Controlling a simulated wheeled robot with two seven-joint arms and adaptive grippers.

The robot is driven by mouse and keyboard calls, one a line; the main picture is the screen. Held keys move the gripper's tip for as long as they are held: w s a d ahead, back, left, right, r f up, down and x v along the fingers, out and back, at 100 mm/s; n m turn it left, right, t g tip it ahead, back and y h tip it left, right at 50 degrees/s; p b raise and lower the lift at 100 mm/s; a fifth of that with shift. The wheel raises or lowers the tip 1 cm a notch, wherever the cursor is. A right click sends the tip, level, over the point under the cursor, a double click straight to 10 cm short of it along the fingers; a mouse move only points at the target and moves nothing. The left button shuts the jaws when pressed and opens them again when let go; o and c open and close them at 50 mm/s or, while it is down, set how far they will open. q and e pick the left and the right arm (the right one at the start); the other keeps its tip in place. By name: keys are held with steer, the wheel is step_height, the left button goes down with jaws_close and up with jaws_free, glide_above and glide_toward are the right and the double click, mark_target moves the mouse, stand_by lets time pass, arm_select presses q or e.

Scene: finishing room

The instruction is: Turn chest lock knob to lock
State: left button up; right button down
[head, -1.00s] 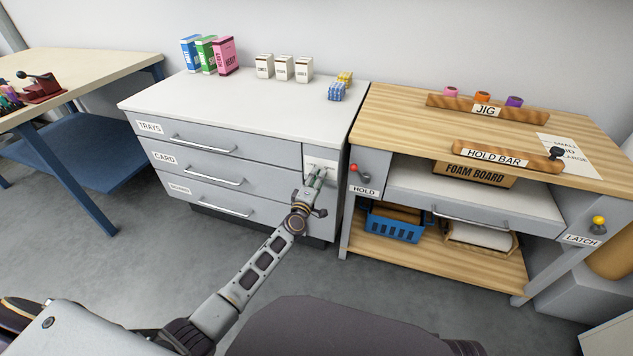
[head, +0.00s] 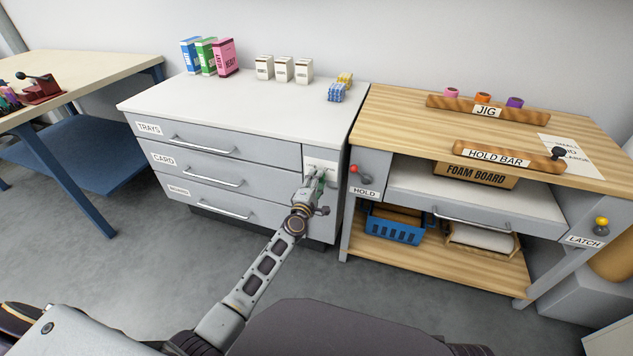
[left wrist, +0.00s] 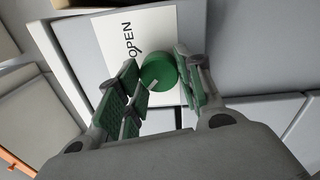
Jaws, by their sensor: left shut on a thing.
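The chest (head: 262,97) is a grey three-drawer cabinet with a white top and a narrow panel at its front right. A white label plate (head: 321,166) is on that panel; its word OPEN shows in the left wrist view. The green round lock knob (left wrist: 158,70) sits on the plate, with a short white mark at its near edge. My left gripper (head: 318,180) is at the plate, its green-padded fingers (left wrist: 162,82) closed around the knob. In the head view the gripper hides most of the knob. My right gripper is out of view.
Drawer handles (head: 213,178) stick out to the left. Boxes (head: 284,69) stand on the chest top.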

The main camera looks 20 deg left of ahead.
arm_select(q)
steer(key=o, duration=1)
steer(key=shift+s, duration=0.1)
steer(key=s, duration=1.2)
steer(key=shift+a+f, duration=0.25)
steer(key=shift+w, duration=0.1)
stand_by(0.4)
